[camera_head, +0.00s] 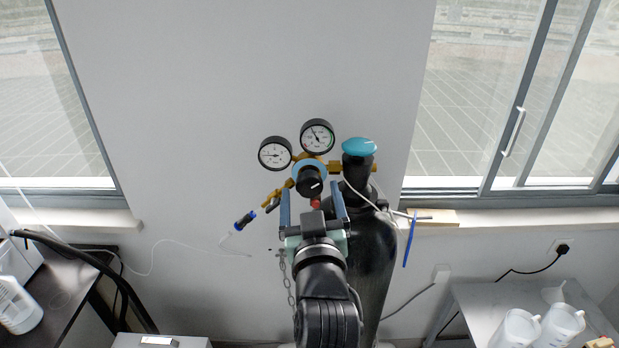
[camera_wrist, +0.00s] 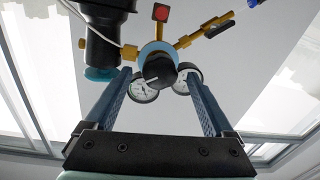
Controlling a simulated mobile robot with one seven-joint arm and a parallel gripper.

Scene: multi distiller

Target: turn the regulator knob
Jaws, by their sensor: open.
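The black regulator knob (camera_head: 309,181) with a white mark sits on a blue disc below two gauges, and it also shows in the wrist view (camera_wrist: 159,70). The brass regulator is joined to a black gas cylinder (camera_head: 374,262) with a teal cap (camera_head: 359,147). My gripper (camera_head: 311,191) is open, with its blue fingers just below and to either side of the knob in the head view. In the wrist view the knob appears between the fingertips (camera_wrist: 158,76). I cannot tell whether the fingers touch it.
The round gauges (camera_head: 317,136) (camera_head: 275,153) sit close above the knob. A red part (camera_head: 315,204) lies just below it. A brass branch with a blue-ended fitting (camera_head: 245,220) and thin tube extends left. A blue handle (camera_head: 410,240) hangs right. White jugs (camera_head: 560,328) stand on the right table.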

